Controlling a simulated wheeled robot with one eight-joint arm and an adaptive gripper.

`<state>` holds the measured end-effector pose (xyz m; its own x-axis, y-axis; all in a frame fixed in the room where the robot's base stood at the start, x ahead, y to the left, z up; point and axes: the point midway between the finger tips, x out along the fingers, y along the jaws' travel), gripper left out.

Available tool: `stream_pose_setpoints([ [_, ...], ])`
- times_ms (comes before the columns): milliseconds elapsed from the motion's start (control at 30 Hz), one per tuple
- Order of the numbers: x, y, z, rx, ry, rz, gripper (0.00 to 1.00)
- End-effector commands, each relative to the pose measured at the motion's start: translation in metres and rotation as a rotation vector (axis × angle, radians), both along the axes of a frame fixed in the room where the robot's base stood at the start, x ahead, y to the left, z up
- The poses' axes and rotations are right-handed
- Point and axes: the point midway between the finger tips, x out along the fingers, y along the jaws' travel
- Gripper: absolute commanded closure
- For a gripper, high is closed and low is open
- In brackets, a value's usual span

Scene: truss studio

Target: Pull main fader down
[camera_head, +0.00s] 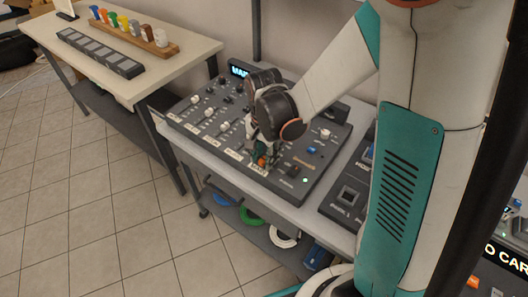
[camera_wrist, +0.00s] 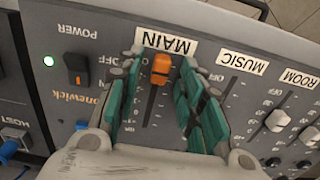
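The main fader has an orange cap (camera_wrist: 161,68) on a dark slot (camera_wrist: 151,106) in the grey mixer panel. The cap sits at the slot's end close to the white MAIN label (camera_wrist: 166,43). My gripper (camera_wrist: 160,72) has its teal fingers apart, one on each side of the cap, with a gap showing on both sides. In the head view my gripper (camera_head: 262,158) is low over the front edge of the mixer (camera_head: 322,172), with the orange cap (camera_head: 261,161) partly hidden between the fingers.
The MUSIC label (camera_wrist: 242,63) and a ROOM fader with a white cap (camera_wrist: 277,120) lie to the right. A second console (camera_head: 346,197) stands right of the mixer. Coiled cables lie on the shelf below.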

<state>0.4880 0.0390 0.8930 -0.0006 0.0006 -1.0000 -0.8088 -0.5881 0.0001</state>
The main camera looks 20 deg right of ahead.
Motion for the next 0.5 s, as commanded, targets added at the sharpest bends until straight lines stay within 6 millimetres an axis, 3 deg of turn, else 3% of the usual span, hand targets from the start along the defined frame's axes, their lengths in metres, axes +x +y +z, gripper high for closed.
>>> stream_pose_setpoints([
  [233,0.0,0.0,0.019,-0.001,-0.001,0.0,0.65],
  [500,-0.001,0.0,0.069,0.0,0.0,0.0,0.65],
])
